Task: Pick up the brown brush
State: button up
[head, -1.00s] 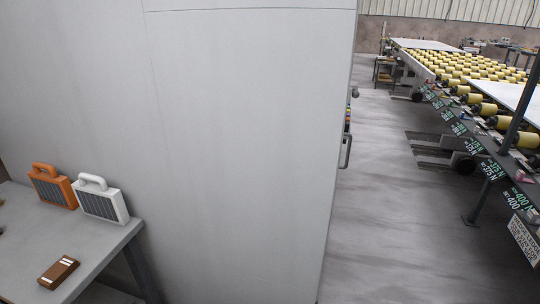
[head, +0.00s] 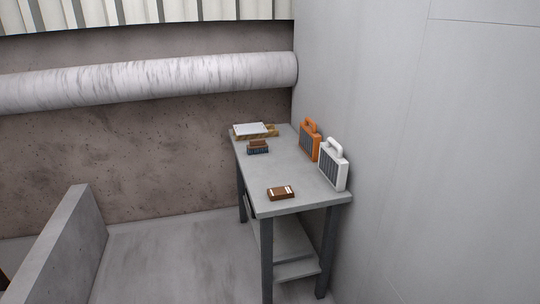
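A brown brush (head: 258,147) with dark blue bristles sits on the grey table (head: 296,175), toward its far left side. Its bristles face down and its brown back is on top. A brown block with white marks (head: 281,193) lies near the table's front edge; I cannot tell exactly what it is. My gripper is not in view.
An orange case (head: 310,141) and a white case (head: 333,166) stand along the table's right side by a tall grey wall (head: 420,150). A wooden board with a white slab (head: 255,130) lies at the back. A low grey wall (head: 62,245) stands left, with clear floor (head: 165,255) between.

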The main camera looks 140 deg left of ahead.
aim_at(258, 145)
jog(key=u, duration=0.05)
jog(key=i, duration=0.1)
jog(key=u, duration=4.8)
jog(key=i, duration=1)
jog(key=u, duration=4.75)
